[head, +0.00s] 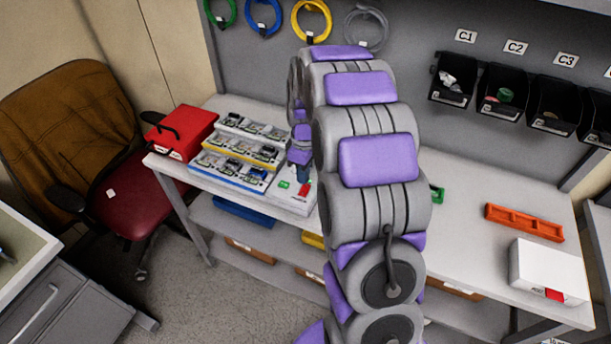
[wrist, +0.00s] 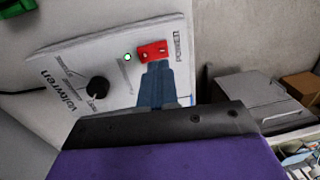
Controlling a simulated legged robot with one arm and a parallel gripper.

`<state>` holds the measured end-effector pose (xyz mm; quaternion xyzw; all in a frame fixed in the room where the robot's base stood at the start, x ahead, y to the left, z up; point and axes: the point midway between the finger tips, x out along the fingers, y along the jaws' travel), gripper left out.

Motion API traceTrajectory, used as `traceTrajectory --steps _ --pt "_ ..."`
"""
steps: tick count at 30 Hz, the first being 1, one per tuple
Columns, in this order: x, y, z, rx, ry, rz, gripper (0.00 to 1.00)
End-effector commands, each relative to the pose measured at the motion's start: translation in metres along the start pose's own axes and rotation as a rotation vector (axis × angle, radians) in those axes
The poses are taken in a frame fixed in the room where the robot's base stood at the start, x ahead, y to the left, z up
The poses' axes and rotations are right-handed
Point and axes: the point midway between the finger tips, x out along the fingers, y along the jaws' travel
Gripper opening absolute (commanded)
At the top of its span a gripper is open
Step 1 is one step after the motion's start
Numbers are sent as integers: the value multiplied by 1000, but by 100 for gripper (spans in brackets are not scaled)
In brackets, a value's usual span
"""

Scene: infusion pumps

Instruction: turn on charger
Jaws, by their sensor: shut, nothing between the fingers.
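The charger (wrist: 62,75) is a white box with a dark knob (wrist: 97,88), a small indicator (wrist: 127,57) that looks bright green-white, and a red switch (wrist: 152,51) beside the word POWER. In the head view the charger (head: 297,205) stands on the bench, partly hidden by my arm. My gripper (wrist: 155,66) is shut and empty, its fingertips right at the lower edge of the red switch. I cannot tell if they touch it. In the head view my gripper (head: 304,174) is over the charger's top.
Trays of small parts (head: 233,165) and a red case (head: 181,132) stand left of the charger. An orange holder (head: 524,222) and a white box (head: 545,270) lie on the right of the bench. Black bins (head: 502,97) hang on the back panel. A chair (head: 135,195) stands at the left.

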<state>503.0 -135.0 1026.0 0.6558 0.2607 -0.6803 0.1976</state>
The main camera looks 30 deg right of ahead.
Motion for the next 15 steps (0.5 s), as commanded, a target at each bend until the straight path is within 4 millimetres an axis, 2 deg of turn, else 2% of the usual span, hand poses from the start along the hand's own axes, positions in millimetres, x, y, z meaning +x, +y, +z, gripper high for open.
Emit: traceTrajectory --steps 1,9,15 --pt "-14 -3 -2 -2 3 2 0" --pt "-70 -19 -4 -1 -1 3 0" --pt "-98 -26 -4 0 -2 3 0"
